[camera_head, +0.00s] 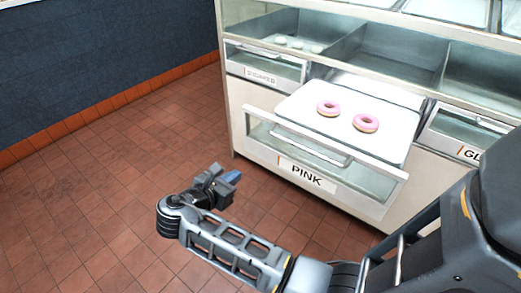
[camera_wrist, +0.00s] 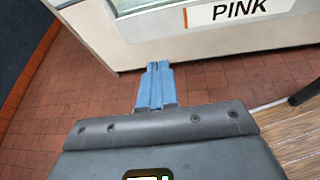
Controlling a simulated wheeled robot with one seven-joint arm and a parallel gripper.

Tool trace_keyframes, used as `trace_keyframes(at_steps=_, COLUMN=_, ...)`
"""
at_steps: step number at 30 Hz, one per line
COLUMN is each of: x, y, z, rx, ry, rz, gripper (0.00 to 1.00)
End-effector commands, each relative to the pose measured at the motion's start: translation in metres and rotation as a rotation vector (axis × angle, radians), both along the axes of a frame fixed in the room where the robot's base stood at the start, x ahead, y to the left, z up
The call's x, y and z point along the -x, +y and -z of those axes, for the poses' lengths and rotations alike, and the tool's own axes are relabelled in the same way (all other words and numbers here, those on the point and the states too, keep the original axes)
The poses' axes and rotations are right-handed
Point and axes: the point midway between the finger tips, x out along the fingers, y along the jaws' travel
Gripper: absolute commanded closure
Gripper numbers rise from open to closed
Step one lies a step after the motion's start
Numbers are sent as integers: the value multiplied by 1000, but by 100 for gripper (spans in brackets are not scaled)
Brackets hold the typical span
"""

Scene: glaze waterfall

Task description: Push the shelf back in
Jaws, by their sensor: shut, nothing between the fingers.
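The shelf (camera_head: 312,150) is a drawer-like tray labelled PINK, pulled out from the display cabinet. Two pink ring donuts (camera_head: 328,107) (camera_head: 366,122) lie on its white top. Its glass front has a horizontal bar handle and a PINK label (camera_head: 307,175); the label also shows in the wrist view (camera_wrist: 238,10). My gripper (camera_head: 232,177) is shut and empty, in front of the shelf's lower left and apart from it. In the wrist view the blue fingertips (camera_wrist: 155,85) are together, pointing toward the cabinet below the label.
The cabinet (camera_head: 240,115) has a shut-looking shelf at left (camera_head: 265,67) and another at right (camera_head: 470,130), with compartments above. A dark blue wall (camera_head: 100,55) with an orange base stands at left. The tiled floor (camera_head: 90,190) is clear at left.

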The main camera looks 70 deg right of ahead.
Motion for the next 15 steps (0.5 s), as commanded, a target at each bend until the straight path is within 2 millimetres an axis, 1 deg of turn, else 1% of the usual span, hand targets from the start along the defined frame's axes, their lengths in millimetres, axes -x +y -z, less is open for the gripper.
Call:
trace_keyframes(at_steps=1, x=-6, y=-4, z=-10, rx=20, ry=30, rz=27, gripper=100)
trace_keyframes(at_steps=3, x=-8, y=-7, z=-19, rx=39, ry=64, rz=57, gripper=100)
trace_keyframes(at_steps=6, x=-10, y=-10, z=-26, rx=52, ry=91, rz=79, gripper=100)
trace_keyframes(at_steps=11, x=-7, y=-21, z=-23, rx=54, ry=96, rz=83, gripper=100)
trace_keyframes(at_steps=15, x=-1, y=-43, z=-16, rx=53, ry=95, rz=85, gripper=100)
